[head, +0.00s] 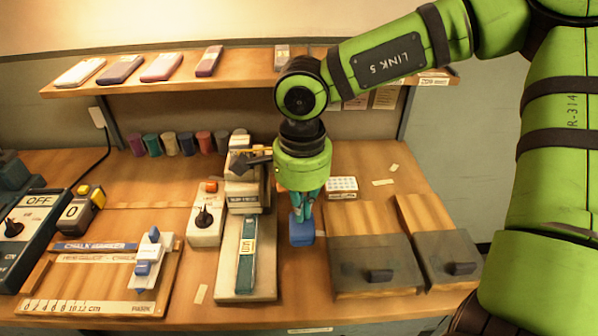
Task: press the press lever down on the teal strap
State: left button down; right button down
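The press body (243,198) stands at the far end of that plate. A dark lever (257,161) sticks out near its top, partly hidden beside my wrist. My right gripper (303,208) points down just right of the press, apart from the strap. Its fingers are small and partly covered by the wrist, so their opening is unclear. A blue block (301,231) is directly below them; I cannot tell whether they touch it. My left gripper is out of view.
A switch box with a dark knob (204,217) stands left of the press. Wooden boxes with dark fronts (376,262) stand right. A white keypad-like block (341,187) is behind. A shelf (237,74) spans the back. A ruler board (85,308) lies left.

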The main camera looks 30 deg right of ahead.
notch_tip(320, 180, up, 12)
jog(key=p, duration=0.6)
jog(key=shift+p, duration=0.35)
